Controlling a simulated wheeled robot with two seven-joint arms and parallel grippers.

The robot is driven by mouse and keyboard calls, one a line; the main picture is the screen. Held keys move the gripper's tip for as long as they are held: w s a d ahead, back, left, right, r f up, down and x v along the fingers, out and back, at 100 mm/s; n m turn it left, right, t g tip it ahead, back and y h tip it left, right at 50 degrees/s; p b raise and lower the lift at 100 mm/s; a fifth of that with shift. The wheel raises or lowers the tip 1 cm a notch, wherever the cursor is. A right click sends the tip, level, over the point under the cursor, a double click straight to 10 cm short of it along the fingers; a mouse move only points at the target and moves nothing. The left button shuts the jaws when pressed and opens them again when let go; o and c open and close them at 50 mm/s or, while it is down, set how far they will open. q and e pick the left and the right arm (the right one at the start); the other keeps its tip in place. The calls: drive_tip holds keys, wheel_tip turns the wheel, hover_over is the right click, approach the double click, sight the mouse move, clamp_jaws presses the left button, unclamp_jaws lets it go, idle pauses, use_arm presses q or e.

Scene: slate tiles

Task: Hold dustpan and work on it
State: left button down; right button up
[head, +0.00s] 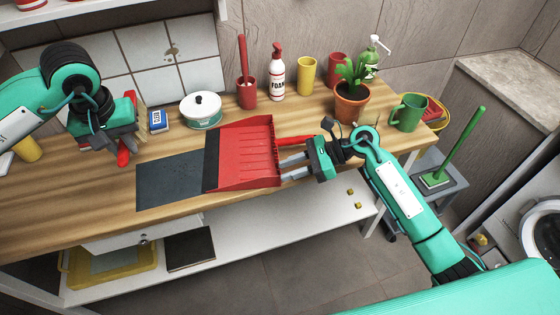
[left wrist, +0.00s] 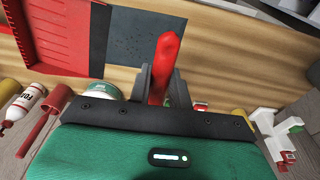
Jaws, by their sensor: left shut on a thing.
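The red dustpan (head: 245,155) lies on the wooden table with its dark lip to the left, beside a dark slate-coloured sheet (head: 165,185). Its ridged pan also shows at the upper left of the left wrist view (left wrist: 65,45). A red handle (head: 296,140) points right from it. My right gripper (head: 281,169) is at the pan's right edge, just in front of the handle. Its fingers are apart with no thing visible between them. My left gripper (head: 128,150) is shut on a red handle-like thing (left wrist: 165,65), above the table's left part.
Along the back stand a white pot (head: 201,112), a red cup with a brush (head: 246,92), a foam bottle (head: 277,75), a yellow cup (head: 307,76), a potted plant (head: 351,103) and a green mug (head: 408,113). The table front is mostly clear.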

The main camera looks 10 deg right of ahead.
sight(264, 178)
drive_tip(key=x, duration=0.7)
drive_tip(key=shift+a+f, duration=0.1)
drive_tip(key=shift+a, duration=0.25)
